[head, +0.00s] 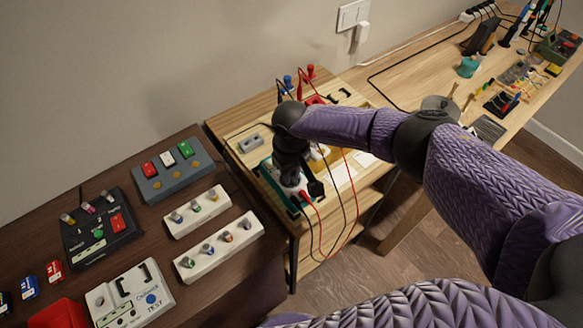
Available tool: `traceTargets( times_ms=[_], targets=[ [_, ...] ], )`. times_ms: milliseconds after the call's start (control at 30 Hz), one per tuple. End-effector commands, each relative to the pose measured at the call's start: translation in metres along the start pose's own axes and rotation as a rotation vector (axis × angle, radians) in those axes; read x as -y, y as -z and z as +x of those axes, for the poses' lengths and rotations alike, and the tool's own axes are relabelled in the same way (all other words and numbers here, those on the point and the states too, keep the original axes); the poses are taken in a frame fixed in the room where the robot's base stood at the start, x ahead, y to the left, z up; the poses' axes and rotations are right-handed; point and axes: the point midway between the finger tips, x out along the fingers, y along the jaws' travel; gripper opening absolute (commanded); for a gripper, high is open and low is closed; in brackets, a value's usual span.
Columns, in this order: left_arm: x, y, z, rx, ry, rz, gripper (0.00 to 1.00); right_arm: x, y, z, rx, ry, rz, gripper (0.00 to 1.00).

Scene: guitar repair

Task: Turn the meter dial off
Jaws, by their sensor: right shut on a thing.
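The meter (302,188), a teal-edged device with a pale face, lies on the small wooden bench in the middle of the head view. A red and a black lead run from its near end. My right gripper (289,181) points down onto the meter and is shut on its dial. The gripper and wrist cover the dial, so its setting cannot be read. My left gripper is not in view.
A dark table at left holds a grey button box (174,172), a black control box (100,229), two white knob strips (219,247) and a white tester (130,296). Red and blue posts (310,72) stand behind the meter. Leads hang over the bench's front edge.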

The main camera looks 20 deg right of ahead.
Motion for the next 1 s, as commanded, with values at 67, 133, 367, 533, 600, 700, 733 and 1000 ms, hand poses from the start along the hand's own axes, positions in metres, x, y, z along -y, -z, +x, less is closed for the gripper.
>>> traceTargets(
  times_ms=[67,133,367,533,600,700,733,1000],
  targets=[
    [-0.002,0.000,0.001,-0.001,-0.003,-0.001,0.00,0.000,0.000,0.000,0.000,0.000,-0.001,0.00],
    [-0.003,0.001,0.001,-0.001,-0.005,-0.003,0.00,0.000,0.000,0.000,0.000,0.000,-0.001,0.28],
    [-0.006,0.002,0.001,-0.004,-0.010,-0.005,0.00,0.000,0.000,0.000,0.000,0.000,-0.001,0.54],
    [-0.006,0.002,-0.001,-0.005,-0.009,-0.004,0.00,0.000,0.000,-0.002,0.000,0.000,-0.002,0.54],
    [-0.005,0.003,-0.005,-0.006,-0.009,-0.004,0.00,0.000,0.000,-0.012,-0.001,0.001,-0.001,0.54],
    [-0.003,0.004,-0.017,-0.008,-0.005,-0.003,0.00,0.000,0.001,-0.038,-0.003,0.001,-0.002,0.54],
    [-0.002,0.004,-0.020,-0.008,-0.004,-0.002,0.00,0.000,0.001,-0.046,-0.003,0.001,-0.002,0.54],
    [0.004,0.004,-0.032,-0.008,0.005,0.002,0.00,0.000,0.000,-0.096,-0.001,0.001,-0.002,0.54]
  ],
)
